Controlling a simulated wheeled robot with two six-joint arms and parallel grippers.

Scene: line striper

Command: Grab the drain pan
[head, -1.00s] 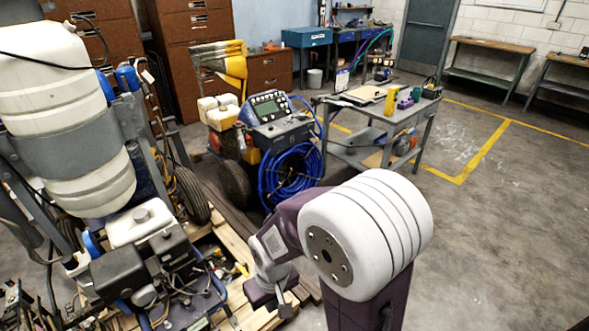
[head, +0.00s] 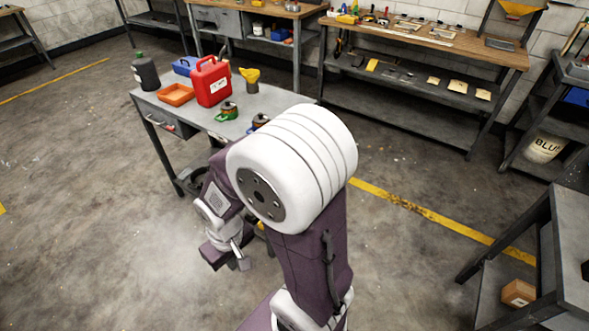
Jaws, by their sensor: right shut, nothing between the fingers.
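A shallow orange tray (head: 175,94), which looks like the drain pan, lies on the top of a grey metal cart (head: 152,103) at the upper left. My right gripper (head: 230,260) hangs low in front of the cart, above the floor and well apart from the tray. It is shut and empty. My right arm covers part of the cart's right side. My left gripper is out of view.
Around the tray stand a dark bottle (head: 145,71), a blue tray (head: 186,65), a red jug (head: 211,81) and a yellow funnel (head: 251,79). Workbenches line the back wall. A grey table (head: 549,250) stands at right. Floor left of the cart is clear.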

